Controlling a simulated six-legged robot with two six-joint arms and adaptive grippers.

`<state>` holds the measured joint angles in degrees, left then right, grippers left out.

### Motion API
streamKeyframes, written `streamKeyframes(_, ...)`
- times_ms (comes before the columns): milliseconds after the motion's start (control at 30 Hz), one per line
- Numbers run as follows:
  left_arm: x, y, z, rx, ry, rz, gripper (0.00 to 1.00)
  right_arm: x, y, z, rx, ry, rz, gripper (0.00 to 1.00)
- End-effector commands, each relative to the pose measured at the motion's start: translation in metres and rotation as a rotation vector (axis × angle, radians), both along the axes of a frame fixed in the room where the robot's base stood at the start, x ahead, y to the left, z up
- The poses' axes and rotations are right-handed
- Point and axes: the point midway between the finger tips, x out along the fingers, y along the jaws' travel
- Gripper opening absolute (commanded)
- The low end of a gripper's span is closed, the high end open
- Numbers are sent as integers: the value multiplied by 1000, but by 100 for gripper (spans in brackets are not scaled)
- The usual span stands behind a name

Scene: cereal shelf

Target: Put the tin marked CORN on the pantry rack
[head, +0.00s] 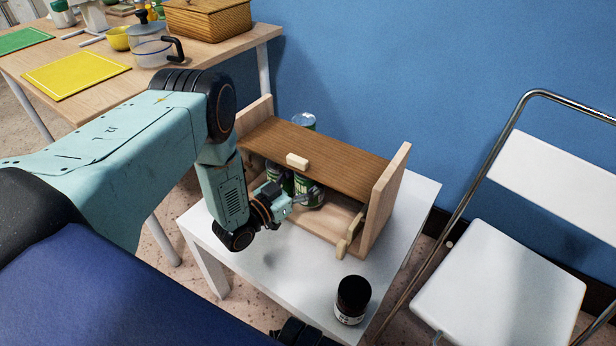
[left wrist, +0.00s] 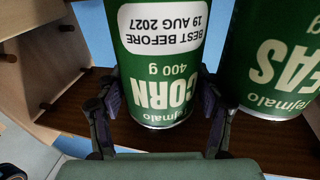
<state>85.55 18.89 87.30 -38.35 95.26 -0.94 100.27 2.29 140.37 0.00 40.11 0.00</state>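The green tin marked CORN (left wrist: 160,90) is between the fingers of my left gripper (left wrist: 162,95), which look closed against its sides. The left wrist view is upside down. In the head view the CORN tin (head: 312,194) is upright at the open front of the wooden pantry rack (head: 335,155), below its brown top board, with my left gripper (head: 298,201) at it. I cannot tell whether its base touches the rack floor. A green PEAS tin (left wrist: 272,70) is close beside it, and shows to its left in the head view (head: 274,174).
The rack stands on a white table (head: 215,228). A dark jar (head: 352,299) stands near the table's front right. Another tin (head: 303,121) shows behind the rack's top board. A white folding chair (head: 500,275) is at right, and a wooden table (head: 95,55) with kitchen things is back left.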

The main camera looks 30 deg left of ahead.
Motion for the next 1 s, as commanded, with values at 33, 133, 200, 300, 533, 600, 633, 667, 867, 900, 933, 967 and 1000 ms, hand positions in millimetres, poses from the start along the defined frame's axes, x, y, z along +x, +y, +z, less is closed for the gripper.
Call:
streamKeyframes(33, -12, -2, -24, -7, 76, 0, 72, 0, 0, -1, 0, 0, 0, 38)
streamKeyframes(133, -12, -1, -24, -7, 76, 0, 77, 0, 0, -1, 0, 0, 0, 38)
streamKeyframes(200, -12, -1, -24, -7, 76, 1, 77, 0, 0, -1, 0, 0, 0, 38)
streamKeyframes(300, -12, -1, -24, -6, 75, 2, 77, 0, 0, -1, 0, 0, 0, 38)
streamKeyframes(533, -12, 0, -13, -7, 74, 3, 77, 0, 0, 8, 0, 0, 0, 38)
streamKeyframes(600, -17, 2, -9, -7, 79, 5, 77, 0, 0, 14, 0, 0, 0, 38)
streamKeyframes(633, -24, 5, -11, -8, 81, 6, 77, 0, 0, 15, 0, 0, 0, 38)
streamKeyframes(667, -30, 8, -10, -7, 80, 8, 77, 0, 0, 18, 0, 0, 0, 38)
streamKeyframes(867, -70, 23, -9, -5, 75, 9, 77, 0, 0, 31, 0, 1, 0, 38)
streamKeyframes(900, -77, 25, -8, -4, 72, 8, 77, 0, 0, 34, 0, 1, 0, 38)
streamKeyframes(933, -82, 27, -8, -4, 70, 6, 77, 0, 0, 35, 0, 0, 0, 38)
streamKeyframes(967, -87, 29, -8, -4, 69, 6, 77, 0, 0, 37, 0, 0, 0, 38)
streamKeyframes(1000, -94, 31, -8, -3, 68, 6, 77, 0, 0, 39, 0, 0, 0, 38)
